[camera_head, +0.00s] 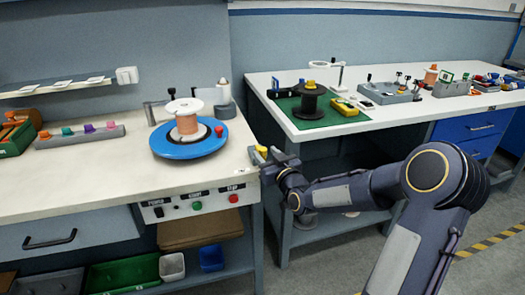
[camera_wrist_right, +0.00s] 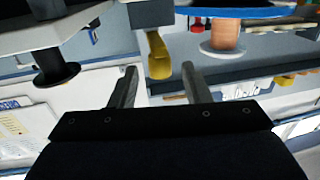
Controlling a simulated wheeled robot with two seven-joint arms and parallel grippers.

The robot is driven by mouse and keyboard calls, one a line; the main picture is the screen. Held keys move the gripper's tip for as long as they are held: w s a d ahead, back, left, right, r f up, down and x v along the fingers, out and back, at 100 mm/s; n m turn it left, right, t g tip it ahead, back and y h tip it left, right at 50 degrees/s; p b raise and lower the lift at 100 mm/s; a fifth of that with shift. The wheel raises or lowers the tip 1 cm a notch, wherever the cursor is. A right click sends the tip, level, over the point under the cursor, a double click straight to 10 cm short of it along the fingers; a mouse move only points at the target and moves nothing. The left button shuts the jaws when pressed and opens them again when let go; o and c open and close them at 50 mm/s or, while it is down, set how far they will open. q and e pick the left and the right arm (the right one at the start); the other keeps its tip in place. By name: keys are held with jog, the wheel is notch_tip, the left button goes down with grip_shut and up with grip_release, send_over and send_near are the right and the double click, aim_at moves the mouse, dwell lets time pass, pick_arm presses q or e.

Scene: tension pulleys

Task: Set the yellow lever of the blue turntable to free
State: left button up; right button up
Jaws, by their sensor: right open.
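The blue turntable (camera_head: 165,146) sits on the left bench, with a spool of copper-coloured wire (camera_head: 187,124) standing on it. The yellow lever (camera_head: 262,150) is at the right edge of that bench, right of the turntable. In the right wrist view the lever (camera_wrist_right: 158,56) hangs from a grey block and lies between and just beyond my fingertips. My right gripper (camera_head: 268,160) is at the bench's edge by the lever, open and empty; its two fingers (camera_wrist_right: 161,76) stand either side of the lever, apart from it. The lever's setting marks cannot be read. My left gripper is out of view.
A panel with a green button (camera_head: 197,206) and a red button (camera_head: 233,198) is on the bench front. A second bench on the right holds a dark spool (camera_head: 309,102) on a green mat. A gap separates the benches.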

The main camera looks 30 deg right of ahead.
aim_at(265, 153)
jog(key=shift+w+d, duration=0.1)
jog(key=shift+w, duration=1.4)
grip_shut()
